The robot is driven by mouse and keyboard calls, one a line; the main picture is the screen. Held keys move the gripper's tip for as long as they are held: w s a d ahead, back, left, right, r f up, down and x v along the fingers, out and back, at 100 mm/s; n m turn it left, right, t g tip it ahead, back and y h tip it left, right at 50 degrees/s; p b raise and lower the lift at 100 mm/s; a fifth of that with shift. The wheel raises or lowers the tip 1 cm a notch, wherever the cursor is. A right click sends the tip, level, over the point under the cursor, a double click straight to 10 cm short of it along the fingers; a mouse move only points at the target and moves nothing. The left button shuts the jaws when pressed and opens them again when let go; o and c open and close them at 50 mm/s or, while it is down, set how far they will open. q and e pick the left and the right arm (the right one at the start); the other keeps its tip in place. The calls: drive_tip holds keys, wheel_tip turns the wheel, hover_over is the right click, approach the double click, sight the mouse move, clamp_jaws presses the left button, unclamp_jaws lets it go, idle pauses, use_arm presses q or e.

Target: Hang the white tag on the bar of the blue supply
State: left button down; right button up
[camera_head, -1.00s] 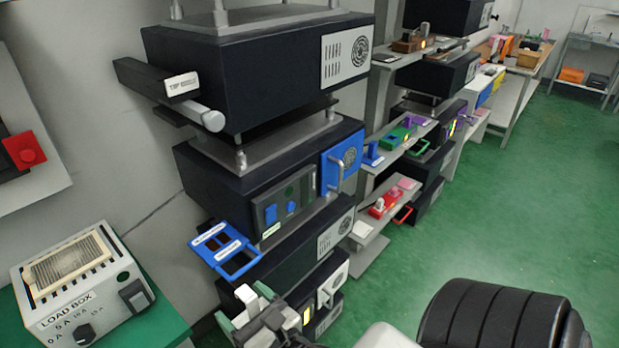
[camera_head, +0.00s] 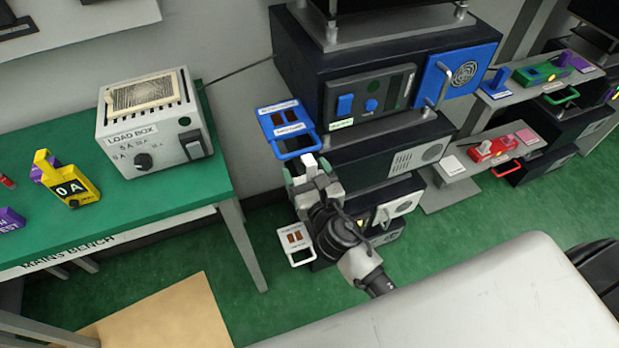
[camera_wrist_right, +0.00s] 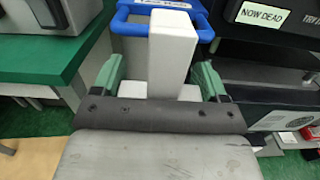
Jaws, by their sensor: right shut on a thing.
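The blue supply is a dark box with a blue panel (camera_head: 458,75) on its front. A blue frame with a bar (camera_head: 296,151) juts out at its left; its upper part carries white labels. The blue frame also shows in the right wrist view (camera_wrist_right: 205,32). My right gripper (camera_head: 311,172) is just below the bar. It is shut on the white tag (camera_wrist_right: 170,50), whose upright stem stands between the green fingers (camera_wrist_right: 158,82). The stem overlaps the blue frame in the wrist view; I cannot tell whether they touch. My left gripper is not in view.
A white frame (camera_head: 297,243) juts out lower down, below my right gripper. A green bench (camera_head: 60,140) with a load box (camera_head: 155,125) and a yellow "0 A" tag (camera_head: 70,188) stands at the left. Shelves with coloured fixtures (camera_head: 490,150) are at the right.

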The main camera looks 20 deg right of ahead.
drive_tip(key=shift+w+a+f+b, duration=0.1)
drive_tip(key=shift+w+f+b, duration=0.15)
drive_tip(key=shift+w, duration=0.55)
drive_tip(key=shift+w+d+f+b, duration=0.1)
drive_tip(key=shift+w+f+b, duration=0.1)
drive_tip(key=shift+w, duration=0.65)
drive_tip(key=shift+w+a+f+b, duration=0.1)
drive_tip(key=shift+w+f+b, duration=0.15)
drive_tip(key=shift+w, duration=0.55)
drive_tip(key=o, duration=0.9)
drive_tip(key=shift+s, duration=0.15)
